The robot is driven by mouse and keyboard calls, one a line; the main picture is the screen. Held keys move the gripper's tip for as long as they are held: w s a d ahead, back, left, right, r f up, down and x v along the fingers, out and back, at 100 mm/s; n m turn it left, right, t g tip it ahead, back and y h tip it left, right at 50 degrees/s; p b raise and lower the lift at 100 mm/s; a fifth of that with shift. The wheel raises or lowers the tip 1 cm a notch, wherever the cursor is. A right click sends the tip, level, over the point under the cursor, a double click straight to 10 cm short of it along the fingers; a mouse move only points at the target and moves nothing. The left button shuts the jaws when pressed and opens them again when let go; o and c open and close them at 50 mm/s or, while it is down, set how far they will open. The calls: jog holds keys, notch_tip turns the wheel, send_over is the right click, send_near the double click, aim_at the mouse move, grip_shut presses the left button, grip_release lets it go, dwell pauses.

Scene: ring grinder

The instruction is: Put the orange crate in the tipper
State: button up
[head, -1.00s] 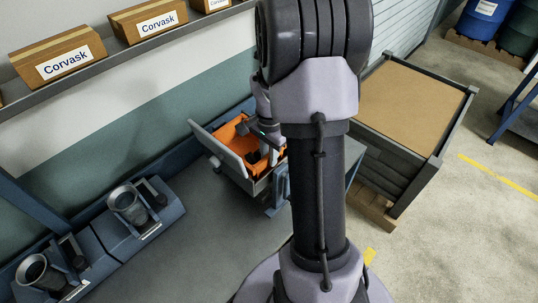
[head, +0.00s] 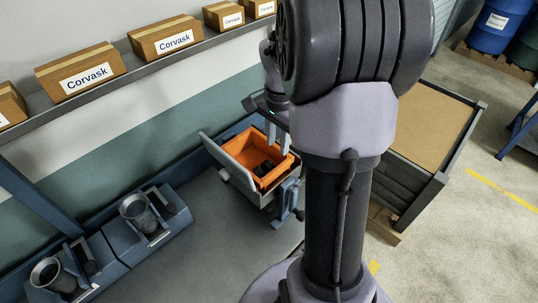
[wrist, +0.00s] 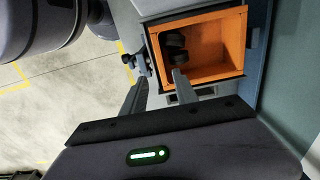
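The orange crate (head: 240,145) sits in the tipper (head: 235,172), a grey cradle on a blue stand at the bench end. Dark parts lie inside the crate. In the wrist view, the crate (wrist: 218,50) is at the upper right, with the dark parts at its left end. My gripper (head: 277,150) is above the crate's far right side. Its two fingers are apart with nothing held between them, as the wrist view (wrist: 160,76) also shows. One fingertip overlaps the crate in that view; whether it touches cannot be told. My arm hides part of the tipper's right side.
Two blue machines with metal cups (head: 138,210) stand on the bench at left. A shelf (head: 130,75) with Corvask boxes runs along the wall above. A large grey bin (head: 435,120) stands right of my arm. The bench between machines and tipper is clear.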

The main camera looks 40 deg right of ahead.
jog(key=s+a+r+n+t, duration=0.15)
jog(key=a+r+n, duration=0.35)
jog(key=a+r, duration=0.5)
jog(key=s+a+n+t+y, duration=0.1)
jog(key=s+a+n, duration=0.3)
jog(key=a, duration=0.4)
jog(key=s+a+r+n+t+y, duration=0.1)
jog(key=s+a+n+t, duration=0.2)
jog(key=s+a, duration=0.3)
jog(key=a, duration=0.3)
jog(key=shift+s+a+r+n, duration=0.15)
jog(key=shift+s+r+n, duration=0.1)
jog(key=shift+s+n, duration=0.15)
notch_tip(320, 180, down, 17)
jog(key=b, duration=1.7)
